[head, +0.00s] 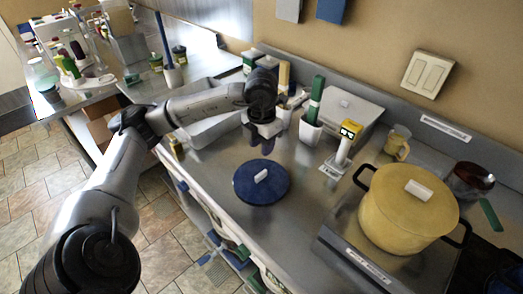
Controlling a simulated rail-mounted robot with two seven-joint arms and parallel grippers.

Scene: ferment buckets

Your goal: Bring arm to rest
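My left arm comes in from the left and reaches over the steel counter (222,170). My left gripper (262,138) points down above the counter, behind a round blue lid (261,181) with a white handle. Its fingers look apart, with nothing seen between them. The blue lid lies flat on the counter, apart from the gripper. My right gripper is not in view.
A yellow lidded pot (408,215) stands at the right, near a dark red pot (470,180) and a yellow mug (397,142). A yellow-topped stand (345,145), a white holder (310,130) and a grey bin (350,112) stand behind. A side table (95,95) holds several bottles.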

